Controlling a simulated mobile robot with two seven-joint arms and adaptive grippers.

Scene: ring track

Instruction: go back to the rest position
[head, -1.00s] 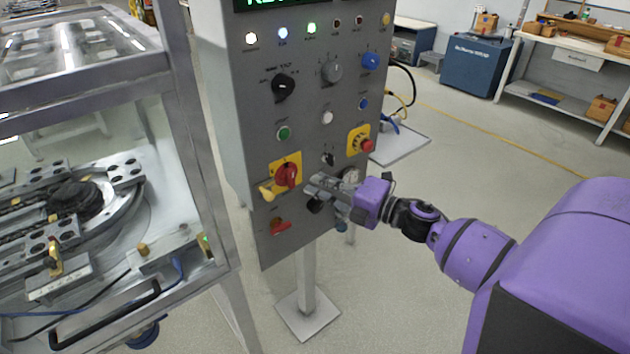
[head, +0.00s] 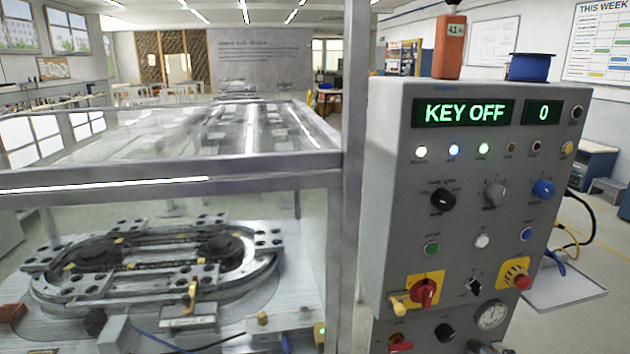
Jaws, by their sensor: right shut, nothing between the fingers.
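The grey control panel (head: 400,200) stands on the right, with a green-lit display (head: 463,112) reading KEY OFF and a smaller one reading 0. The tips of my right gripper (head: 488,347) just show at the bottom edge, in front of the panel's lower part below the gauge (head: 492,315). The gripper is shut and empty; the rest of it and its arm are out of the picture. My left gripper is not in view.
A framed glass enclosure (head: 180,180) on the left holds an oval ring track (head: 150,262). The panel has a red rotary switch (head: 423,293) and a red button on yellow (head: 521,281). A light plate (head: 560,290) lies right of the panel.

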